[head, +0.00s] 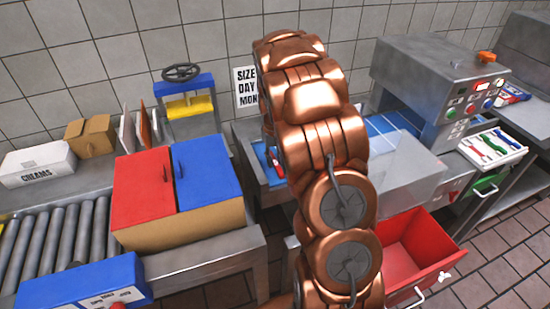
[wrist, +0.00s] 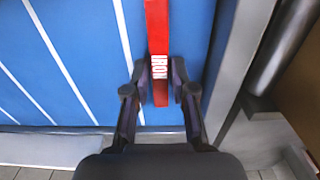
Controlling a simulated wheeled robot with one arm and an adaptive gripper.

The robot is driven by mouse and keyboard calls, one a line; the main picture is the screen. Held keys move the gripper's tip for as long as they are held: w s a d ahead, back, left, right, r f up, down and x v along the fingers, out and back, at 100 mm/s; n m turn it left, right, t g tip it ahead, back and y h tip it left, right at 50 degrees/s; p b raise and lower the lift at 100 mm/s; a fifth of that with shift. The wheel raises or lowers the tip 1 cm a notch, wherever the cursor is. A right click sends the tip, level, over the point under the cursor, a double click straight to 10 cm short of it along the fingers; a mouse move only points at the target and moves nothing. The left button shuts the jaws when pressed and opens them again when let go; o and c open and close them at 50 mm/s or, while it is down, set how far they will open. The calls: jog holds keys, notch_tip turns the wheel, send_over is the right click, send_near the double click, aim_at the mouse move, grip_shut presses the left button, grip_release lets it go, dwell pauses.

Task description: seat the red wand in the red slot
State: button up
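A long red bar with white lettering that looks like "IRON" (wrist: 158,35) lies on a blue surface with white lines in the wrist view; it appears to be the red wand. My gripper (wrist: 160,82) has one finger on each side of the bar's near end, with narrow gaps, so it looks open around it. A white tray (head: 516,145) with red, green and blue wand-like shapes or slots is at the right; I cannot tell which.
A box with red (head: 143,187) and blue (head: 207,172) lids stands left of the arm. A grey machine (head: 420,75) is behind the arm at right. An open red drawer (head: 412,252) juts out low. A metal wall (wrist: 235,75) borders the belt.

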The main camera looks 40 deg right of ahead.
aim_at(275, 161)
jog(key=shift+o, duration=1.2)
notch_tip(275, 161, up, 12)
jog(key=b, duration=0.3)
jog(key=shift+r, duration=0.15)
